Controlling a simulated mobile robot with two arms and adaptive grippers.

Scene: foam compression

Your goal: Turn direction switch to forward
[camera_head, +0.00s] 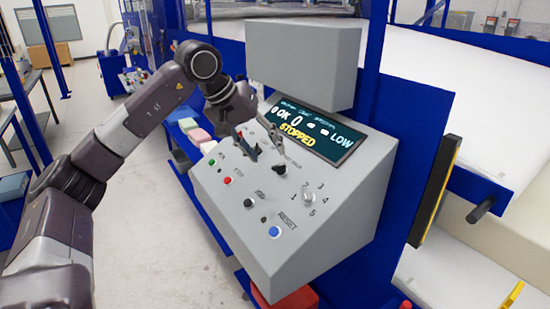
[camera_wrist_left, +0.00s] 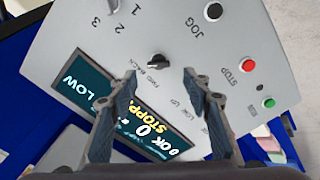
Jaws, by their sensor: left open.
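The direction switch is a small black knob (camera_head: 280,169) on the sloped grey control panel (camera_head: 335,218). In the left wrist view the knob (camera_wrist_left: 157,61) sits beside a "FWD BACK" label, just beyond the gap between the fingertips. My left gripper (camera_head: 265,149) is open and empty over the upper part of the panel. In the left wrist view its fingers (camera_wrist_left: 159,75) point toward the knob, one on each side and apart from it. Whether the tips touch the panel I cannot tell. My right gripper is not in view.
A display (camera_head: 315,133) reading "STOPPED" and "LOW" lies above the knob. A numbered selector (camera_head: 308,198), a blue reset button (camera_head: 274,231), a red stop button (camera_head: 227,181) and a green button (camera_head: 211,162) are nearby. A grey box (camera_head: 303,62) overhangs the display.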

